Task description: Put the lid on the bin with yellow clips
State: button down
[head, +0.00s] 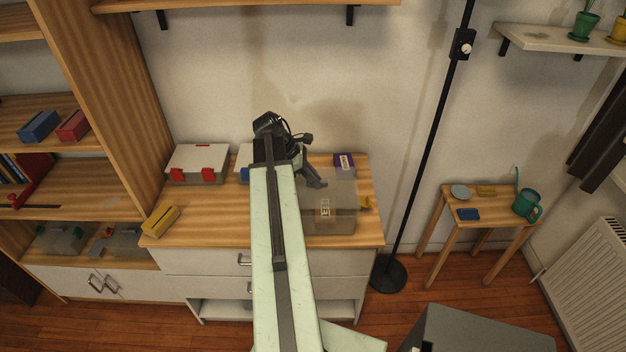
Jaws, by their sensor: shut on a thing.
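My gripper (318,183) is at the dresser top, shut on the edge of a greyish see-through lid (340,190). A small label shows near the lid's left side. The bin with yellow clips (363,203) is at the same spot, and one yellow clip sticks out at its right. Lid and bin overlap in this view, so I cannot tell whether they touch. My arm hides the left side of the bin.
A lidded bin with red clips (198,164) stands at the back left of the dresser (210,232). A bin with blue clips (243,165) is partly hidden behind my arm. A yellow box (160,221) lies front left, and a purple box (344,162) stands behind the lid.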

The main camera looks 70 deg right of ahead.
jog(key=shift+f+b, duration=0.8)
jog(key=shift+f, duration=0.05)
jog(key=shift+f+b, duration=0.95)
dwell(0.9)
jog(key=c, duration=1.4)
grip_release()
jog(key=shift+o, duration=0.2)
jog(key=p+v, duration=0.7)
jog(key=v, duration=0.1)
jog(key=shift+r, duration=0.1)
jog(key=shift+s, duration=0.1)
